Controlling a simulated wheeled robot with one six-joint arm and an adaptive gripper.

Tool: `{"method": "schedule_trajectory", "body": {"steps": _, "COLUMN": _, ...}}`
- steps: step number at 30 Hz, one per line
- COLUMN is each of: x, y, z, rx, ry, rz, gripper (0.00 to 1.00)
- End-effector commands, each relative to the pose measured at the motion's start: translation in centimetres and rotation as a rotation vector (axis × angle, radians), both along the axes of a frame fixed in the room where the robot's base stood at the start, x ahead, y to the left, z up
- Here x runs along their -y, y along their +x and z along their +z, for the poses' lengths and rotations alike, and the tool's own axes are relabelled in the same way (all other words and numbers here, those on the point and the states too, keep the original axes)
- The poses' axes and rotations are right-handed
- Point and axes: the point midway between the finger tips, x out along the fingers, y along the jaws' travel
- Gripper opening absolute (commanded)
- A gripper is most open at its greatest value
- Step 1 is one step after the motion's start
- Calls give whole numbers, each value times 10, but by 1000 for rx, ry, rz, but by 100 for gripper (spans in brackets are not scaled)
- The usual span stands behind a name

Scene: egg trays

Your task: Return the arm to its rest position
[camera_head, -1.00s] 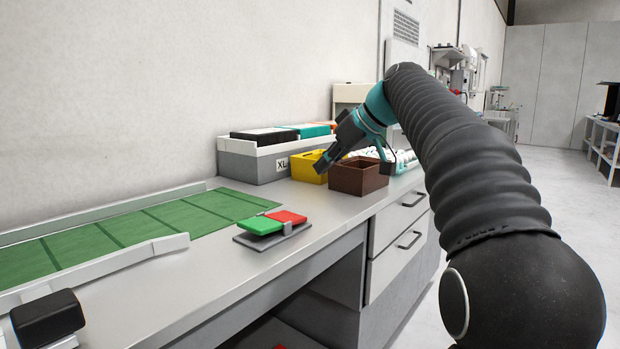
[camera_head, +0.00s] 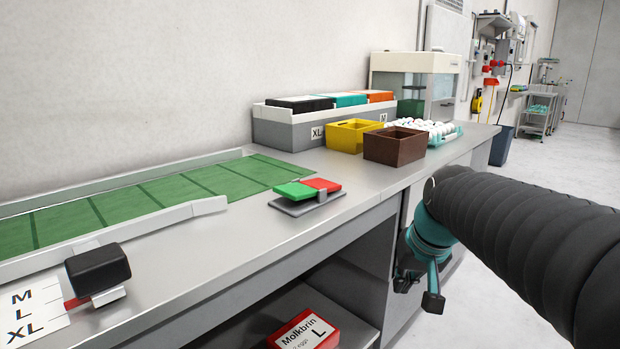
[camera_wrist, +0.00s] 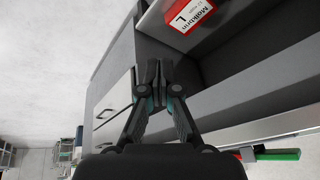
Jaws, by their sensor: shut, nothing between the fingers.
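My arm reaches in from the right in the head view, bent downward in front of the counter's drawers. The gripper end (camera_head: 432,302) hangs low and points down, below the counter top and apart from it. In the wrist view my gripper (camera_wrist: 152,66) has its two fingers together with nothing between them. The drawer front and the open shelf lie beyond the fingers in that view.
The counter (camera_head: 240,235) holds a yellow box (camera_head: 352,135), a brown box (camera_head: 394,148), a tray of white eggs (camera_head: 440,130) and a red-green switch (camera_head: 306,190). A red carton (camera_head: 305,332) lies on the shelf below.

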Motion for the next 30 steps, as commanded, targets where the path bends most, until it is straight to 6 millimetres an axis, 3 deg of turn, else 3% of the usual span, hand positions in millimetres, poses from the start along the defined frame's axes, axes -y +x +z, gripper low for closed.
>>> {"method": "schedule_trajectory", "body": {"steps": 1, "x": -1, "y": -23, "z": -11, "rx": -3, "ry": -16, "rz": -8, "gripper": 0}}
{"method": "schedule_trajectory", "body": {"steps": 6, "x": 1, "y": -91, "z": -47, "rx": -7, "ry": -75, "rz": -13, "gripper": 0}}
{"method": "schedule_trajectory", "body": {"steps": 12, "x": -1, "y": -152, "z": -76, "rx": 12, "ry": -123, "rz": 25, "gripper": 0}}
{"method": "schedule_trajectory", "body": {"steps": 16, "x": -5, "y": -167, "z": -73, "rx": 54, "ry": -125, "rz": 38, "gripper": 0}}
{"method": "schedule_trajectory", "body": {"steps": 21, "x": -8, "y": -171, "z": -62, "rx": 98, "ry": -125, "rz": 46, "gripper": 0}}
{"method": "schedule_trajectory", "body": {"steps": 30, "x": -9, "y": -170, "z": -61, "rx": 100, "ry": -124, "rz": 50, "gripper": 0}}
